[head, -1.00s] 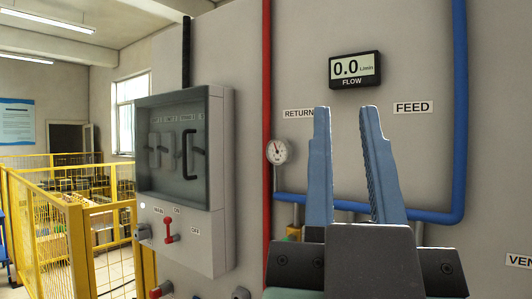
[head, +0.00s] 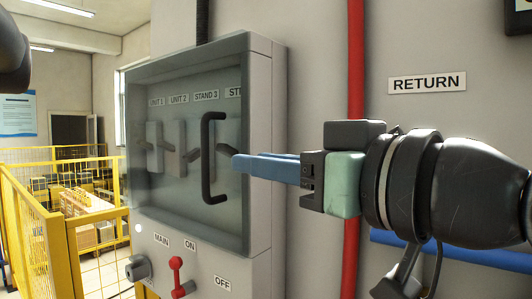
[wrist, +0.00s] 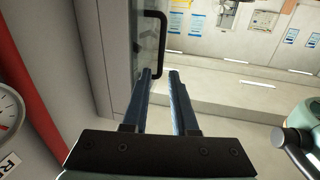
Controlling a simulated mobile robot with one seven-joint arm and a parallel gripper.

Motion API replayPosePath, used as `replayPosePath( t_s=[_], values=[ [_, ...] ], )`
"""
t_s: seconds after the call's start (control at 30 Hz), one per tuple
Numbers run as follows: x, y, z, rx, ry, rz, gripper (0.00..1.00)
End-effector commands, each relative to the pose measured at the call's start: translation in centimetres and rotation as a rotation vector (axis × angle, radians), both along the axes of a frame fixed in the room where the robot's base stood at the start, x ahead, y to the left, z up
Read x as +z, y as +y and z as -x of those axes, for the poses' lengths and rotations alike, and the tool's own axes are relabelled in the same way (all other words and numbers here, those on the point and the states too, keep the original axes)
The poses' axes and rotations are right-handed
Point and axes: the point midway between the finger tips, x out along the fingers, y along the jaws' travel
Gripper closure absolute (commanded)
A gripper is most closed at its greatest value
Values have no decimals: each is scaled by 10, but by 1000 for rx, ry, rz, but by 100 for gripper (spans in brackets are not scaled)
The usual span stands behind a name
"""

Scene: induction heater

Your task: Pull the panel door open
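The panel door (head: 230,215) is a grey-framed, see-through cover on a grey wall box, and it looks closed. Its black bar handle (head: 206,160) stands upright near the door's right side. The handle also shows in the wrist view (wrist: 164,40), just ahead of the fingertips. My gripper (head: 236,164) has blue fingers and reaches in from the right, its tips just right of the handle. In the wrist view my gripper (wrist: 160,73) is open, with an empty gap between the fingers. I cannot tell whether a fingertip touches the handle.
Below the door are a red main switch (head: 177,277) and a dark knob (head: 138,268). A red pipe (head: 355,70) and a blue pipe (head: 460,253) run along the wall behind my arm. A yellow fence (head: 60,245) stands at the left.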

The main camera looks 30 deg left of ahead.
Motion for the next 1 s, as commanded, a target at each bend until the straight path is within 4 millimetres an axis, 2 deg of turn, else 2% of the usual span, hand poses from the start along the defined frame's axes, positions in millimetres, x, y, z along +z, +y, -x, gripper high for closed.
replayPosePath(
  t_s=[0.17, 0.4, 0.6, 0.8, 1.0],
  values=[
    [3, 26, -6, 5, 1, 2, 74],
    [4, 75, -19, 4, 1, 1, 74],
    [3, 106, -29, 2, 2, -1, 74],
    [1, 120, -33, 1, -1, -2, 74],
    [0, 121, -34, 0, -2, -2, 74]
  ],
)
